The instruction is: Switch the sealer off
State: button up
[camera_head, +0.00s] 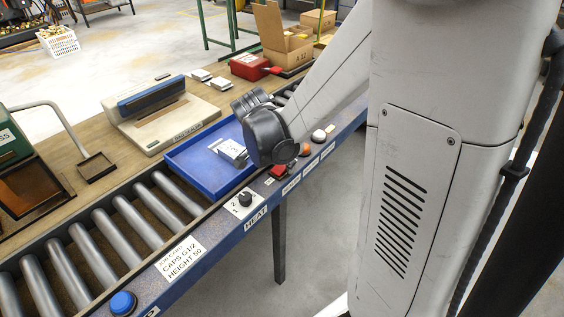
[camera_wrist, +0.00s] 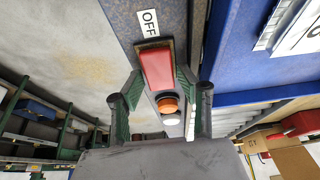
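The sealer (camera_head: 160,108), a beige machine with a blue bar, stands on the bench at the upper left in the head view. A red switch (camera_head: 279,170) sits on the blue front rail, right of the HEAT dial (camera_head: 245,199). It fills the middle of the wrist view (camera_wrist: 157,68), with an OFF label (camera_wrist: 149,22) at its far end. My gripper (camera_wrist: 158,78) has its fingers apart, one on each side of the red switch. A small gap seems to remain; contact is unclear. In the head view my wrist hides the fingertips.
An orange button (camera_head: 305,149) and a white button (camera_head: 318,136) lie further along the rail. A blue tray (camera_head: 185,160) with a white packet (camera_head: 231,150) sits on the rollers behind. A blue button (camera_head: 122,303) is at the near end. Cardboard boxes (camera_head: 285,45) stand at the back.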

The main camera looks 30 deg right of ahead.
jog(key=shift+r, duration=0.1)
jog(key=v, duration=1.2)
jog(key=shift+s, duration=0.1)
jog(key=s+a+r+n+t+y, duration=0.2)
jog(key=s+a+n+t, duration=0.1)
jog(key=s+a+n, duration=0.2)
jog(key=s+a+r+n+t+y+p, duration=0.1)
jog(key=s+a+r+n+t+y, duration=0.1)
jog(key=s+a+n, duration=0.3)
jog(key=s+n, duration=0.1)
jog(key=n, duration=0.3)
jog(key=shift+s+r+n+t+p, duration=0.25)
jog(key=shift+s+n+t+p, duration=0.05)
jog(key=shift+t, duration=0.1)
dwell(0.6)
